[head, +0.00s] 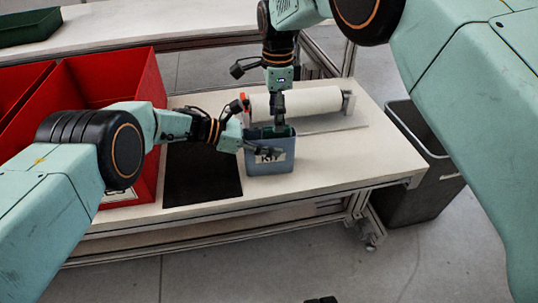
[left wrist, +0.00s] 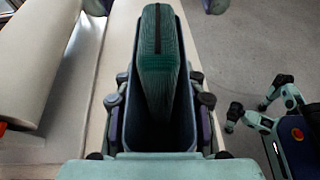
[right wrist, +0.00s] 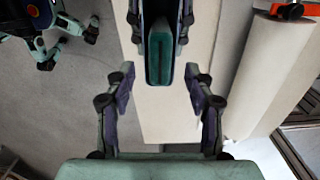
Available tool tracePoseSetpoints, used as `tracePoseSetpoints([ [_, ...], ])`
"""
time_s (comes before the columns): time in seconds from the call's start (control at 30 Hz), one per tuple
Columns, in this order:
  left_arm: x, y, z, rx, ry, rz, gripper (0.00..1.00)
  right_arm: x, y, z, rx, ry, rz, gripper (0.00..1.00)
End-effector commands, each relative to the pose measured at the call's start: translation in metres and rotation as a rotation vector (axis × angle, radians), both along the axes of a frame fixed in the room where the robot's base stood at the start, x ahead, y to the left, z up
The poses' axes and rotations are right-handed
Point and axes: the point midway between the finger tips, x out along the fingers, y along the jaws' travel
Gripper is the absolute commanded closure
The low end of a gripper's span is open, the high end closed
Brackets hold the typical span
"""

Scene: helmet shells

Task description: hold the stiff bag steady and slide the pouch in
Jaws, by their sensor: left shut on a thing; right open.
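The stiff bag (head: 270,168) is a blue-grey, open-topped box with a KIT label, upright on the bench. My left gripper (head: 263,147) is shut on it, with one finger along each side in the left wrist view. The pouch (left wrist: 158,60) is dark green and ribbed. It stands inside the bag toward the far end, its upper part above the rim; its lower end is hidden. My right gripper (head: 279,122) points down over the bag. Its fingers (right wrist: 160,95) are spread and empty in the right wrist view, where the pouch also shows (right wrist: 165,68).
A white roll (head: 305,101) on a holder lies just behind the bag. A dark mat (head: 203,175) and a red bin (head: 110,80) are to the left. A grey bin (head: 420,170) stands off the bench's right end. The bench is clear right of the bag.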

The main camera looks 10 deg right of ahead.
Motion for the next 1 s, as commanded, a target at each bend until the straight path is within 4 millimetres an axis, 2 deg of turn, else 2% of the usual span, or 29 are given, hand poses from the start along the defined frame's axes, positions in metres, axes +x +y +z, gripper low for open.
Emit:
tracePoseSetpoints([
  [0.03, 0.000, 0.000, 0.000, 0.000, 0.000, 0.000, 0.92, 0.001, 0.000, 0.013, 0.000, -0.004, 0.000, 0.46],
  [0.2, 0.000, 0.000, 0.000, 0.000, 0.000, 0.000, 0.92, 0.000, 0.000, 0.048, 0.001, -0.004, 0.000, 0.46],
  [0.4, 0.000, 0.000, 0.000, 0.000, 0.000, 0.000, 0.92, 0.000, 0.000, 0.078, 0.001, -0.002, 0.000, 0.46],
  [0.6, 0.000, 0.000, 0.000, 0.000, 0.000, 0.000, 0.92, 0.000, 0.000, 0.090, 0.000, 0.000, 0.000, 0.46],
  [1.0, 0.000, 0.000, 0.000, 0.000, 0.000, 0.000, 0.92, 0.000, 0.000, 0.090, 0.000, 0.000, 0.000, 0.46],
])
